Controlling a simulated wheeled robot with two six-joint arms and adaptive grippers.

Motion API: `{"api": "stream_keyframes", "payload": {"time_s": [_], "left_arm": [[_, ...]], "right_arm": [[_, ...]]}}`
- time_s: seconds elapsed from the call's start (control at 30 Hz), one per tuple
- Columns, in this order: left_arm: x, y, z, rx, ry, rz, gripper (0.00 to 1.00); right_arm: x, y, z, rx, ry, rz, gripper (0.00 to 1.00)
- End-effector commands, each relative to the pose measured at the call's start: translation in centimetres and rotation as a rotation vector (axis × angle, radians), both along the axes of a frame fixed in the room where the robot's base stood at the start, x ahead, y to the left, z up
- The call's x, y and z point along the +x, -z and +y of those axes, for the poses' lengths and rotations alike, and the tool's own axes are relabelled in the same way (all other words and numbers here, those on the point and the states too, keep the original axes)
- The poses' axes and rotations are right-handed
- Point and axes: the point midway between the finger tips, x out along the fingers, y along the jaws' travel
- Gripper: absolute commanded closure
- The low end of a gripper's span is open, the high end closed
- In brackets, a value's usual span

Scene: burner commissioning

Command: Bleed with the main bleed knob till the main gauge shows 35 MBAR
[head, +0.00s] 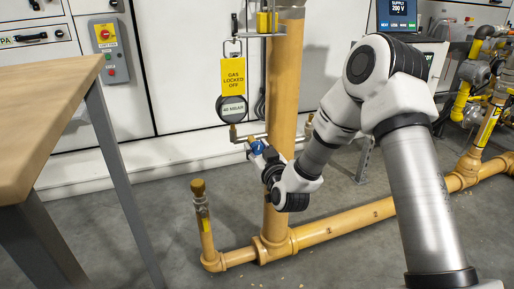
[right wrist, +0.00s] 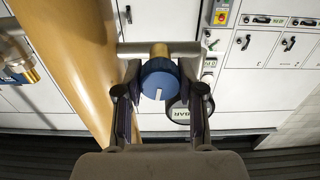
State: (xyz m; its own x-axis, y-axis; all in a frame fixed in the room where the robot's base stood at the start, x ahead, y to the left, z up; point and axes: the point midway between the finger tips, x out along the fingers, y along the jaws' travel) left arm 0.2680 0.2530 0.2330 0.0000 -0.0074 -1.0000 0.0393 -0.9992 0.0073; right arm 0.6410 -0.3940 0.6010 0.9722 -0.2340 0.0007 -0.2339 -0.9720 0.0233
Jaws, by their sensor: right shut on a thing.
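The main bleed knob is blue with a white pointer line; it sits between my fingers in the right wrist view (right wrist: 160,78) and shows small in the head view (head: 257,146). My right gripper (head: 262,152) is shut on it, with one finger on each side in the right wrist view (right wrist: 160,95). The main gauge (head: 232,108) hangs above and left of the knob; its small display seems to read 40 MBAR, but the digits are hard to make out. In the right wrist view the gauge is upside down and partly hidden behind my finger. My left gripper is not in view.
A yellow "GAS LOCKED OFF" tag (head: 233,76) hangs just above the gauge. A thick yellow vertical pipe (head: 284,90) stands close beside the knob. A wooden table (head: 45,110) fills the left. A capped pipe stub (head: 203,215) rises in front.

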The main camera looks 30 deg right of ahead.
Motion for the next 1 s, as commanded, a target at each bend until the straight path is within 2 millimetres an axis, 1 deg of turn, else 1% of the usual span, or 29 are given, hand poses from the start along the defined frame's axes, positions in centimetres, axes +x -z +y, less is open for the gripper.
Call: {"api": "stream_keyframes", "payload": {"time_s": [0.3,0.6,0.8,1.0], "left_arm": [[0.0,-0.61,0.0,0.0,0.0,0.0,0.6],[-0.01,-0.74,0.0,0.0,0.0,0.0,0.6],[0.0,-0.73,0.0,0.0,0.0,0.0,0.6],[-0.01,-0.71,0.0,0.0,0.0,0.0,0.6]], "right_arm": [[-0.02,0.0,-0.01,0.27,0.0,-0.063,0.97],[-0.03,0.07,-0.05,0.53,0.0,-0.126,0.97],[-0.04,0.11,-0.07,0.658,0.0,-0.156,0.97],[-0.05,0.12,-0.06,0.734,0.0,-0.173,0.97]]}}
